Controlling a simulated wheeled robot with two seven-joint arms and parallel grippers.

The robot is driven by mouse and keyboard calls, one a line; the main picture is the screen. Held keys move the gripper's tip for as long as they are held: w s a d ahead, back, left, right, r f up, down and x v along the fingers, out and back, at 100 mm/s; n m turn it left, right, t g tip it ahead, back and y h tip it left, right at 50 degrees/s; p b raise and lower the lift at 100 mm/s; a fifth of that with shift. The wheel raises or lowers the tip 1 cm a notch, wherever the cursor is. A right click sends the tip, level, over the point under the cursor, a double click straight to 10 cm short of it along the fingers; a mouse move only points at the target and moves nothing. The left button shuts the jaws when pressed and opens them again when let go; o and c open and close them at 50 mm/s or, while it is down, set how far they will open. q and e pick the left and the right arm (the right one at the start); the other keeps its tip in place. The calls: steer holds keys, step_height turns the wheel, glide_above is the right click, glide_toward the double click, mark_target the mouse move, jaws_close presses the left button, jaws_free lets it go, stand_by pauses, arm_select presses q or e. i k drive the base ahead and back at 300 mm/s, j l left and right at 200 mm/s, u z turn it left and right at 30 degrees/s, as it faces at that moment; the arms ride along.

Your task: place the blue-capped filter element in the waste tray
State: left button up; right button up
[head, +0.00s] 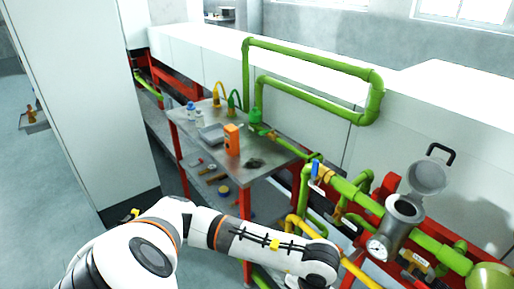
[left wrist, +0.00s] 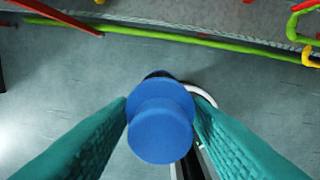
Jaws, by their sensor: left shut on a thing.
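The blue-capped filter element (left wrist: 160,130) is between the two teal fingers of my left gripper (left wrist: 161,103) in the left wrist view. The gripper is shut on it, and the blue cap faces the camera, hiding most of the body behind it. Grey floor shows below. In the head view my left arm reaches across the bottom, and its gripper and the element are hidden. A small grey tray (head: 211,133), possibly the waste tray, sits on the metal table. My right gripper is in neither view.
An open filter housing (head: 404,212) with raised lid stands at right among green and yellow pipes. A tall white cabinet (head: 85,90) stands at left.

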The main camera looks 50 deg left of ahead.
mark_target(210, 138)
steer(key=j+u, duration=0.1)
steer(key=j, duration=0.35)
steer(key=i+j, duration=0.15)
steer(key=j, duration=0.25)
steer(key=j+u, duration=0.15)
steer(key=j, duration=0.3)
steer(key=i+j, duration=0.15)
steer(key=j, duration=0.25)
steer(key=i+j+u, duration=0.15)
steer(key=j, duration=0.25)
